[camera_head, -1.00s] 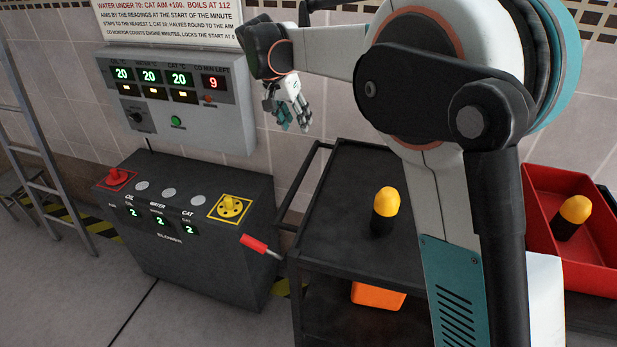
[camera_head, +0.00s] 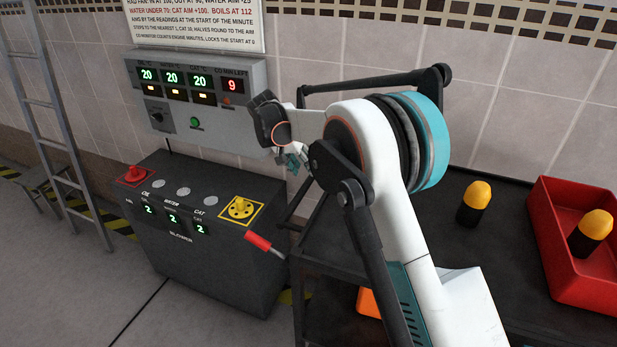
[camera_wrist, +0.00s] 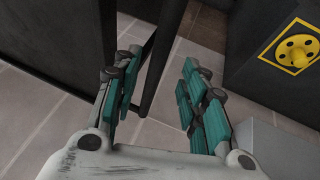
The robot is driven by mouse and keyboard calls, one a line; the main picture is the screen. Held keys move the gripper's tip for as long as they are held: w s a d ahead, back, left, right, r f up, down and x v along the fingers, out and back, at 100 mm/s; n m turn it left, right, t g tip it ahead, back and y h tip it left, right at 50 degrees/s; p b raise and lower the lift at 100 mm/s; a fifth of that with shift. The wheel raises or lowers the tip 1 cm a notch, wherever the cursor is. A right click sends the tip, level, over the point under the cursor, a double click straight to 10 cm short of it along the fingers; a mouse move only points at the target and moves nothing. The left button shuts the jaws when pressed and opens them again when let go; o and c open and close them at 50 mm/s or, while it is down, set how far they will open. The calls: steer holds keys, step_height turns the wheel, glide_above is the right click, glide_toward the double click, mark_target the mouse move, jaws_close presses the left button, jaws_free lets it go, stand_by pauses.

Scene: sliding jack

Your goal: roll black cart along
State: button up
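The black cart (camera_head: 505,245) stands right of centre in the head view, its flat top partly hidden behind my arm. Its dark push handle (camera_head: 299,200) shows at its left end, beside the blower box. My gripper (camera_head: 294,161) hangs above that end, small and partly hidden by my arm. In the wrist view my gripper (camera_wrist: 161,92) has its teal-padded fingers apart. A dark bar (camera_wrist: 165,50), seemingly of the cart's handle or frame, shows in the gap between them. I cannot tell how far beyond the fingertips it is. A dark panel fills the upper left.
The blower box (camera_head: 215,255) with a red lever (camera_head: 257,241) stands close left of the cart. A yellow-capped black cylinder (camera_head: 475,203) and a red tray (camera_head: 560,265) holding another are on top. An orange thing (camera_head: 368,302) is below. Floor is free at front left.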

steer(key=x, duration=0.5)
steer(key=shift+b, duration=0.35)
jaws_close()
